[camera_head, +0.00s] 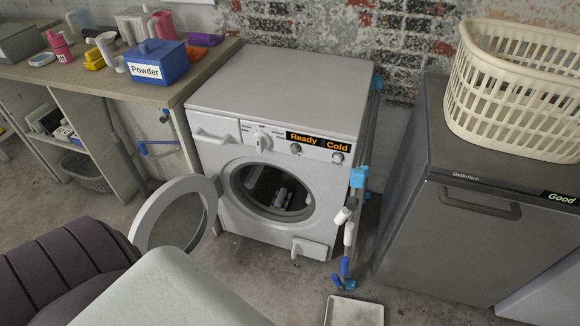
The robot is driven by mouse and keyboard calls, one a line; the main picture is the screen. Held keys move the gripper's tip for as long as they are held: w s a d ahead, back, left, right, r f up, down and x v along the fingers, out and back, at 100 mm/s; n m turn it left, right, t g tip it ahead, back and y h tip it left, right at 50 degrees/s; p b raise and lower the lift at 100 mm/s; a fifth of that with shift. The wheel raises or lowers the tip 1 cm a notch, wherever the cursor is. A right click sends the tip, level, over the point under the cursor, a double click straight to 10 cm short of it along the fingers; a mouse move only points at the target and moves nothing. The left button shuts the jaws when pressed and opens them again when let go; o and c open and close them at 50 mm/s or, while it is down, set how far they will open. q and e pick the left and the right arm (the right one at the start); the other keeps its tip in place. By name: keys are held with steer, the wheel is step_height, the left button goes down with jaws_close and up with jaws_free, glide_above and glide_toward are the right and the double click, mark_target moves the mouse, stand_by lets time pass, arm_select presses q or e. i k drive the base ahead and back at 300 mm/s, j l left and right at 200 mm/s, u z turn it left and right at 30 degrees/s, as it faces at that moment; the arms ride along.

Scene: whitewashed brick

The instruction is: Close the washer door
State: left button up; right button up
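The white washer (230,178) stands against the brick wall in the middle of the view. Its round door (150,217) is swung wide open to the left, hinged at the left side of the opening. The door is a pale ring around a glass pane. The drum opening (272,192) is exposed and dark, with something greyish inside that I cannot make out. The front panel display reads "Ready" and "Cold". Neither my left nor my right gripper is in view.
A counter (110,78) with a blue "Powder" box (157,68) stands left. Pipes with blue fittings (359,178) run beside the washer's right side. Right is a grey appliance (470,215) under a cream basket (515,90). A shallow pale tray (354,312) lies on the floor.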

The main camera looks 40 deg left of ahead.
mark_target(176, 215)
steer(key=k+j, duration=0.15)
steer(key=j, duration=0.4)
steer(key=k+j+z, duration=0.1)
steer(key=j, duration=0.45)
steer(key=k+j, duration=0.15)
steer(key=j, duration=0.4)
steer(key=k+j+z, duration=0.1)
steer(key=j, duration=0.45)
steer(key=k+j, duration=0.25)
steer(key=j, duration=0.25)
steer(key=k+j+z, duration=0.1)
steer(key=j, duration=0.45)
steer(key=k+j, duration=0.25)
steer(key=j, duration=0.25)
steer(key=k+j+z, duration=0.1)
steer(key=j, duration=0.4)
steer(key=k+j, duration=0.05)
steer(key=k, duration=0.05)
